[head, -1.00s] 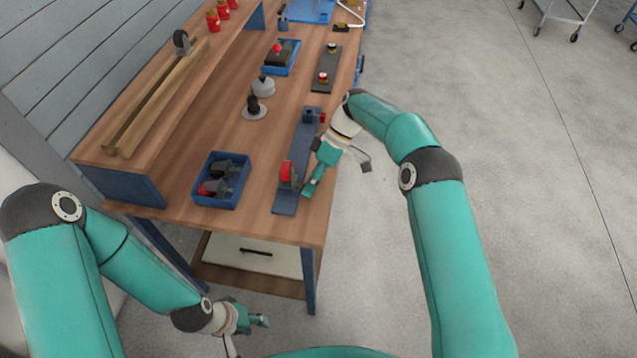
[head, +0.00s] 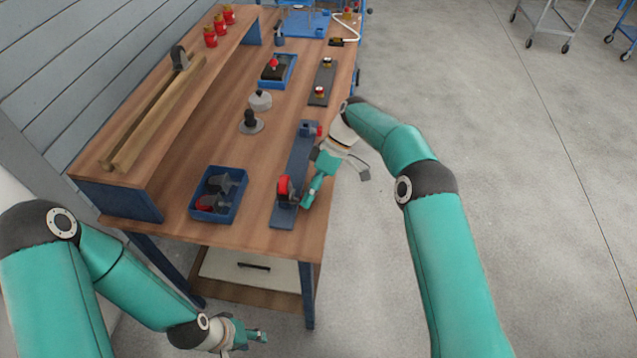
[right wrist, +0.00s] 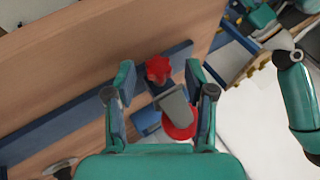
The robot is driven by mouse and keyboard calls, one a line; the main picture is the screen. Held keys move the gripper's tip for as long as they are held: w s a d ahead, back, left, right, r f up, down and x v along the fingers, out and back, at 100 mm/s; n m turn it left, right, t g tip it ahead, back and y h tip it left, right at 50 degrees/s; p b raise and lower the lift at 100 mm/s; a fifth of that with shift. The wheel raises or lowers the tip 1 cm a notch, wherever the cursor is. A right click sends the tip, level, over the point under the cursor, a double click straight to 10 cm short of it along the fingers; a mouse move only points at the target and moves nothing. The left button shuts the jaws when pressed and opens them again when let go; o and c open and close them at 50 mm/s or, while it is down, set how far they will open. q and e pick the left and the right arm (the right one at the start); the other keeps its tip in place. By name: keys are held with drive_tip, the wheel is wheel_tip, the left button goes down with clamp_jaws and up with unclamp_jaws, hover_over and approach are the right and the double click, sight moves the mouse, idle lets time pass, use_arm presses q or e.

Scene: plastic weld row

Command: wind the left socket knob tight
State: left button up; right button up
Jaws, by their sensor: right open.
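A long blue-grey plate (head: 301,160) lies along the right edge of the bench, with a dark holder near each end. A red knob (head: 284,186) is at the near holder and a smaller red knob (head: 319,131) is at the far one. My right gripper (head: 313,188) is at the right side of the near holder, open. In the right wrist view, a red knob (right wrist: 158,68) shows between its spread fingers (right wrist: 160,82), with a grey block (right wrist: 175,105) and a red disc (right wrist: 180,127) nearer. I cannot tell whether a finger touches. My left gripper (head: 248,337) hangs low before the bench; its jaws are unclear.
A blue bin (head: 218,195) with dark and red parts stands left of the plate. A round-based dark part (head: 250,123), a grey-white part (head: 260,100) and a second plate (head: 323,82) lie farther back. A raised shelf (head: 120,172) runs along the left.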

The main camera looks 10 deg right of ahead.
drive_tip(key=v, duration=0.5)
drive_tip(key=shift+w+d+f, duration=0.1)
drive_tip(key=shift+d+r, duration=0.25)
drive_tip(key=shift+r, duration=0.15)
